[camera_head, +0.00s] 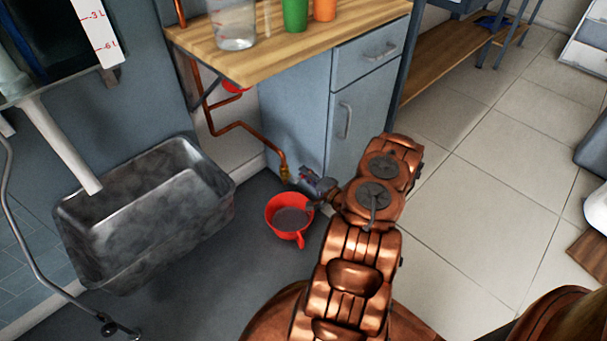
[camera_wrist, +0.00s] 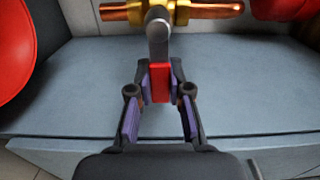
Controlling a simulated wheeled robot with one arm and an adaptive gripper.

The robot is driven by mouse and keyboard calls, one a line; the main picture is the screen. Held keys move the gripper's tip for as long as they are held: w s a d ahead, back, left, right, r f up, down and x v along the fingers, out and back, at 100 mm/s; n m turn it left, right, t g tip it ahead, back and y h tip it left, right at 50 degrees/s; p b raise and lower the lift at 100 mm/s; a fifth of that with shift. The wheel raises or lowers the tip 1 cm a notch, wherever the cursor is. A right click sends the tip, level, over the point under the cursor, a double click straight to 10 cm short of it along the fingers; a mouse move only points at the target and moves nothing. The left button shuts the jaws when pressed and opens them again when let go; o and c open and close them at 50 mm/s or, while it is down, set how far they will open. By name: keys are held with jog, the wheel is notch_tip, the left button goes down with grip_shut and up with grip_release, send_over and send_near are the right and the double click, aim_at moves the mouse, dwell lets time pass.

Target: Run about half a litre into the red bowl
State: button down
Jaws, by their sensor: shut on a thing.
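The red bowl (camera_head: 291,233) sits upright on the dark floor below the end of the copper pipe, its handle toward the front. Its inside looks grey, with a flat surface that may be water; I cannot tell the level. A brass valve (camera_wrist: 160,12) is at the top of the wrist view, with a grey lever ending in a red grip (camera_wrist: 159,82). My gripper (camera_wrist: 160,84) is shut on that red grip, its purple pads on both sides. In the head view my gripper (camera_head: 309,178) is just above and right of the bowl. No stream is clearly visible.
A grey trough (camera_head: 145,215) stands at the left. A wooden counter (camera_head: 290,50) above holds a clear jug (camera_head: 233,25), a green cup (camera_head: 295,15) and an orange cup (camera_head: 324,9). A blue-grey cabinet (camera_head: 350,110) stands behind my arm. Tiled floor at right is open.

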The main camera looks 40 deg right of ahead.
jog(key=c, duration=1.1)
grip_release()
jog(key=shift+o, duration=0.2)
jog(key=s, duration=1.2)
